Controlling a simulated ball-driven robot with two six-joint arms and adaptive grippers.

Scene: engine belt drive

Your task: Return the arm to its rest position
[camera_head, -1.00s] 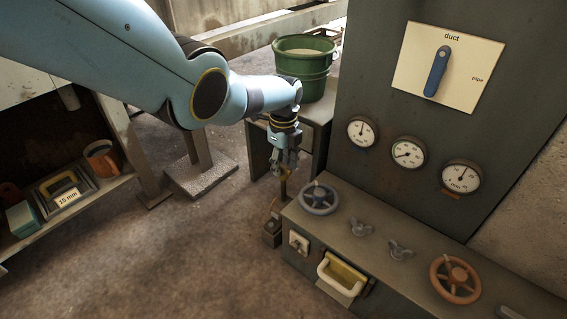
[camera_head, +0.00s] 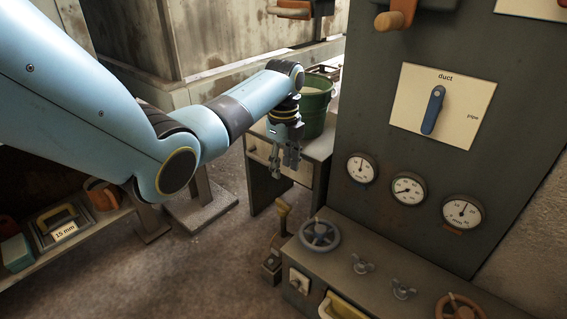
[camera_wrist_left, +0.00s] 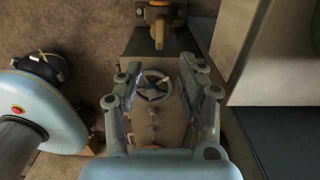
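My left arm comes in from the upper left in the head view, and its gripper (camera_head: 285,168) hangs pointing down in the air. It is in front of the green bucket and above and behind the small yellow-handled lever (camera_head: 283,213), clear of it. In the left wrist view the gripper (camera_wrist_left: 160,66) has its fingers spread on both sides with nothing held between them. The right gripper is in neither view.
The grey cabinet (camera_head: 365,120) with gauges, a duct/pipe switch (camera_head: 433,110) and a handwheel (camera_head: 320,235) stands at the right. The green bucket (camera_head: 318,103) sits on a small table (camera_head: 318,148).

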